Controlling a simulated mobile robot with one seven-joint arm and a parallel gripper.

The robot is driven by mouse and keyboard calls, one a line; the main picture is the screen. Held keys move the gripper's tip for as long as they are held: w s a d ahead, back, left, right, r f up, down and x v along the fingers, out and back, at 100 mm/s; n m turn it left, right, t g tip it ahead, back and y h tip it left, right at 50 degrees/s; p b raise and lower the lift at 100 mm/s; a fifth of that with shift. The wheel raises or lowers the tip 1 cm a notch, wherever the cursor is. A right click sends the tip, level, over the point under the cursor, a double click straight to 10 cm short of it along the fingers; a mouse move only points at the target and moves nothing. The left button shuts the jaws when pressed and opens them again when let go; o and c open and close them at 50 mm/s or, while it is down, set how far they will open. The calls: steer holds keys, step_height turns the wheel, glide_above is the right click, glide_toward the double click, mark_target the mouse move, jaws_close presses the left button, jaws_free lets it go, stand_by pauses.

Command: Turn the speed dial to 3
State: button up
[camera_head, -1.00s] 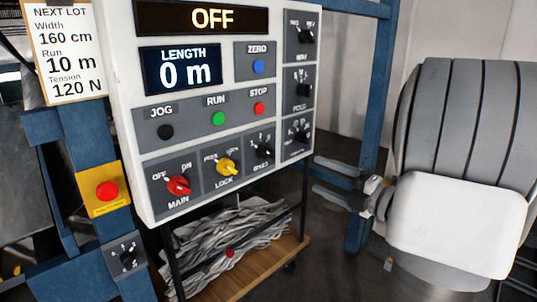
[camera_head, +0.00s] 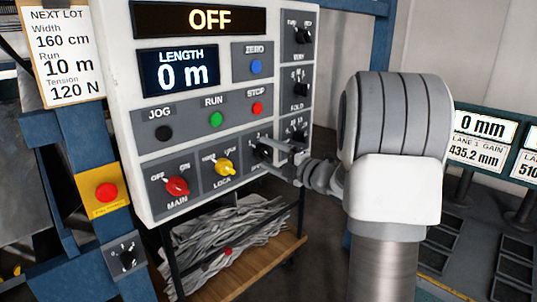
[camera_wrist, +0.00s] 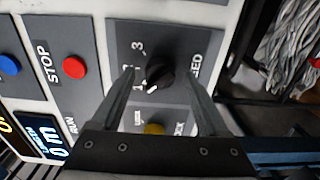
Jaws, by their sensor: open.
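The black speed dial (camera_head: 262,151) sits at the lower right of the white control panel, partly covered by my gripper (camera_head: 277,155) in the head view. In the wrist view the dial (camera_wrist: 160,72) lies between the two open fingers of my gripper (camera_wrist: 160,78), one on each side. Whether the fingers touch it is unclear. Marks 1, 2 and 3 show beside the dial. Its white pointer line points to the lower left in that view, near or just past the 1 mark. The panel display (camera_head: 210,19) reads OFF.
The yellow lock knob (camera_head: 224,167) is close beside the dial, and the red main knob (camera_head: 177,186) is farther left. The red stop button (camera_head: 257,108) and the fold dial (camera_head: 300,89) are above. A cart with grey cloth (camera_head: 215,255) stands below the panel.

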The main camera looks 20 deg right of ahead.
jaws_close()
stand_by(0.5)
steer(key=shift+m, duration=0.3)
steer(key=m, duration=0.4)
steer(key=shift+p, duration=0.3)
steer(key=m+p, duration=0.1)
steer(key=m, duration=0.4)
steer(key=shift+r+p, duration=0.1)
steer(key=shift+p, duration=0.3)
steer(key=m+p, duration=0.3)
steer(key=m, duration=0.2)
steer(key=shift+m+p, duration=0.8)
steer(key=shift+m, duration=0.8)
